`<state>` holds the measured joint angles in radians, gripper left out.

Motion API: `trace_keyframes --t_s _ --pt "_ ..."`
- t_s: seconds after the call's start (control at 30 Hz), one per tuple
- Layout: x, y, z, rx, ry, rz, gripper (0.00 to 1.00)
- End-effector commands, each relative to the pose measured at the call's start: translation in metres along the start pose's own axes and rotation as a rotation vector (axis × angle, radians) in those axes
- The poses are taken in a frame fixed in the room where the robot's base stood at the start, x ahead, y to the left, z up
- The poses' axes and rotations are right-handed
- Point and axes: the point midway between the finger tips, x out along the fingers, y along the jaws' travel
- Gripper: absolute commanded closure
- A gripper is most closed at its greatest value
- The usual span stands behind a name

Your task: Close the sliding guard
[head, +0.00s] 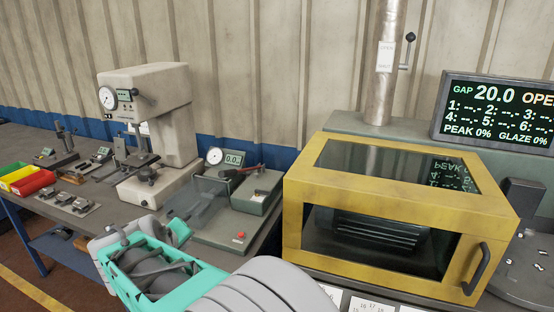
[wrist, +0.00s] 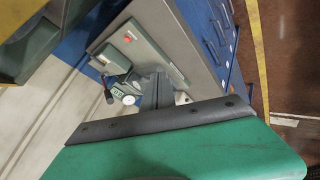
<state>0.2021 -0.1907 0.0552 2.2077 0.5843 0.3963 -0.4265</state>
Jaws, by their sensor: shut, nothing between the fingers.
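The sliding guard (head: 400,177) is a yellow box-like frame with clear dark panes, on the bench at the right in the head view. Its black bar handle (head: 477,268) is upright at the right end of the front face. A dark ribbed block shows through the front pane. A yellow part fills the top left corner of the wrist view. My gripper (wrist: 158,92) is shut and empty in the wrist view, apart from the guard. In the head view my teal and grey arm is at the lower middle, left of the guard and its handle; the fingertips are hard to make out there.
A display (head: 500,112) behind the guard reads gap 20.0 and "OPE", cut off. A gauge fixture with a red button (head: 241,235) and clear shield stands left of the guard. Further left are a beige press (head: 150,120) and red bin (head: 33,182). White cards lie before the guard.

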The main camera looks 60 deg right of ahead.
Motion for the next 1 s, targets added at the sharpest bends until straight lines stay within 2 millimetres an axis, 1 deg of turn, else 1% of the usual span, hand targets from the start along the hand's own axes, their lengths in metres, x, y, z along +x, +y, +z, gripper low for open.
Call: trace_keyframes --t_s 0.03,0.07,0.1,0.13,0.2,0.27,0.3,0.33,0.4,0.47,0.57,0.93,1.0 --pt "0.026 0.057 -0.007 -0.036 -0.019 0.173 1.00" --pt "0.035 0.093 -0.009 -0.072 -0.032 0.287 1.00" --pt "0.042 0.137 -0.009 -0.128 -0.060 0.430 1.00" --pt "0.045 0.166 -0.008 -0.175 -0.089 0.529 1.00" --pt "0.043 0.219 -0.004 -0.282 -0.164 0.716 1.00" --pt "0.037 0.249 0.000 -0.358 -0.224 0.828 1.00" --pt "0.034 0.261 0.001 -0.397 -0.254 0.879 1.00" --pt "0.032 0.268 0.002 -0.417 -0.271 0.906 1.00" --pt "0.030 0.278 0.003 -0.443 -0.293 0.940 1.00" --pt "0.031 0.284 0.003 -0.446 -0.298 0.945 1.00" --pt "0.039 0.298 0.005 -0.444 -0.300 0.944 1.00" --pt "0.084 0.364 0.011 -0.441 -0.301 0.940 1.00" --pt "0.077 0.369 0.023 -0.442 -0.299 0.940 1.00"
